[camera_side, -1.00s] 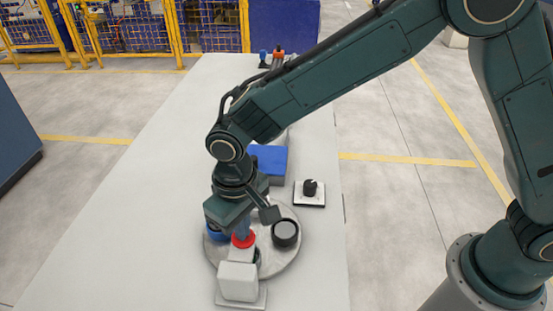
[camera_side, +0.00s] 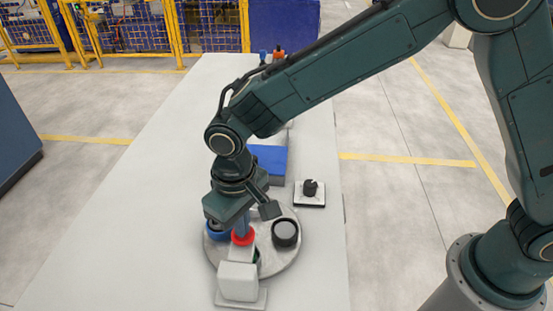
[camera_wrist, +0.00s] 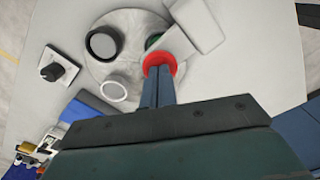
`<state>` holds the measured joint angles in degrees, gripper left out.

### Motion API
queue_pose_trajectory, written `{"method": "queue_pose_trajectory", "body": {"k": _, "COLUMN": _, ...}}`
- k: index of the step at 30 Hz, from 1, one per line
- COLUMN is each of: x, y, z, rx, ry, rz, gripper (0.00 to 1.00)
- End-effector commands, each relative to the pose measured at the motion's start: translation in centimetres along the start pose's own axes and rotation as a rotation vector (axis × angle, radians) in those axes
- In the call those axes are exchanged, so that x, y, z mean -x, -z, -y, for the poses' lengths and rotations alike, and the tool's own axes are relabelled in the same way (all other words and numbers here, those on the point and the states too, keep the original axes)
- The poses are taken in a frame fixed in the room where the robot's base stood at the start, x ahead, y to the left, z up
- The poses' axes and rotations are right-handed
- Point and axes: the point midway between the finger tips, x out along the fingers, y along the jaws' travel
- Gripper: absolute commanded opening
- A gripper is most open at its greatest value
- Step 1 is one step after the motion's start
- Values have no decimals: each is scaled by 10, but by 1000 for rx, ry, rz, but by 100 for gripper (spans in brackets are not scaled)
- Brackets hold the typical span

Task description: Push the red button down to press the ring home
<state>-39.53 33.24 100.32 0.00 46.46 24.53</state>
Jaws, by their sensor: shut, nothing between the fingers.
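The red button (camera_side: 243,239) sits on top of the pale press (camera_side: 238,280), at the near side of the round turntable (camera_side: 283,262). In the wrist view my gripper (camera_wrist: 159,72) covers the button's middle. A bit of green (camera_wrist: 154,41) shows under the press head; the ring there is mostly hidden.
A black cup (camera_side: 286,233) and a blue one (camera_side: 215,232) stand on the turntable. A white ring (camera_wrist: 112,91) shows in the wrist view. A black knob on a white plate (camera_side: 311,188) and a blue box (camera_side: 268,160) lie behind. The table's left side is clear.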

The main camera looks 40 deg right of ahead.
Motion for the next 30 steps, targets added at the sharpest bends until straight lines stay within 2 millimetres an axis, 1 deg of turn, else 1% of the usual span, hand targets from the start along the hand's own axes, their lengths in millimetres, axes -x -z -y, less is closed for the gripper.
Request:
{"method": "queue_pose_trajectory", "body": {"k": 21, "x": 42, "y": 0, "z": 0, "rx": 0, "ry": 1, "rz": -2, "gripper": 0}}
{"method": "queue_pose_trajectory", "body": {"k": 30, "x": 56, "y": 0, "z": 0, "rx": 0, "ry": 0, "rz": 0, "gripper": 0}}
